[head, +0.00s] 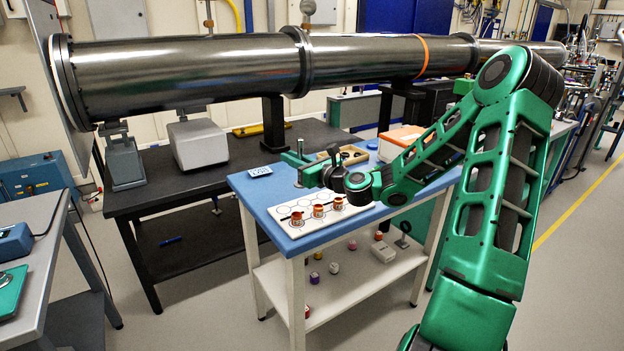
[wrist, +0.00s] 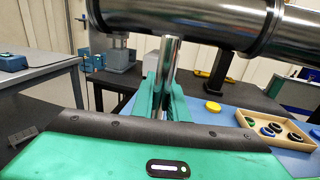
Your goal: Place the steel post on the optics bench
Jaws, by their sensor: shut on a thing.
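The steel post (wrist: 171,60) is a shiny upright cylinder in the wrist view. My gripper (wrist: 167,92) has its two green fingers shut around the post's lower part. The dark bench (head: 190,185) under the large steel pipe, likely the optics bench, stands behind and left of the blue table. My gripper is to the right of the bench's open front area.
The large steel pipe (head: 200,72) runs above the bench, close over the post in the wrist view. The blue table (head: 256,196) holds a white tray (head: 290,222) with several small jars and a wooden box (wrist: 250,122). A grey block (head: 198,145) stands on the bench.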

